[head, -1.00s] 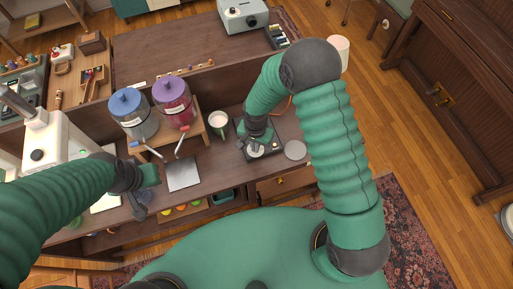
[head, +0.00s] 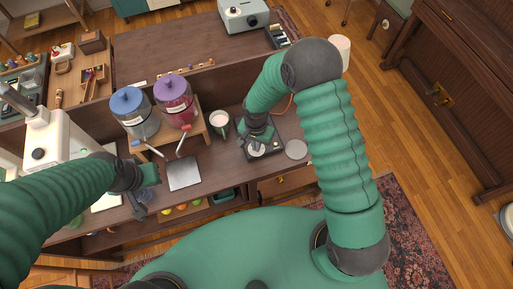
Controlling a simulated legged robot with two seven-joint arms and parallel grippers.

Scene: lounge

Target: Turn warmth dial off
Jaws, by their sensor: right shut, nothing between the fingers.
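The dark warmer plate unit (head: 281,128) sits on the wooden counter, right of the mug. A pale round disc (head: 256,149) shows on its front part, and a small light spot shows beside it. Which of these is the warmth dial I cannot tell. My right gripper (head: 257,147) is shut and empty, low over the front of this unit; its fingertips are largely hidden by my own wrist, so contact is unclear. My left gripper (head: 143,200) hangs over the counter's left part, near a light board, and its finger gap is not clear.
Blue-lidded (head: 134,112) and purple-lidded (head: 175,101) dispensers stand on a wooden riser. A grey square plate (head: 184,173) and a grey round disc (head: 296,150) lie on the counter. A white machine (head: 55,143) stands left.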

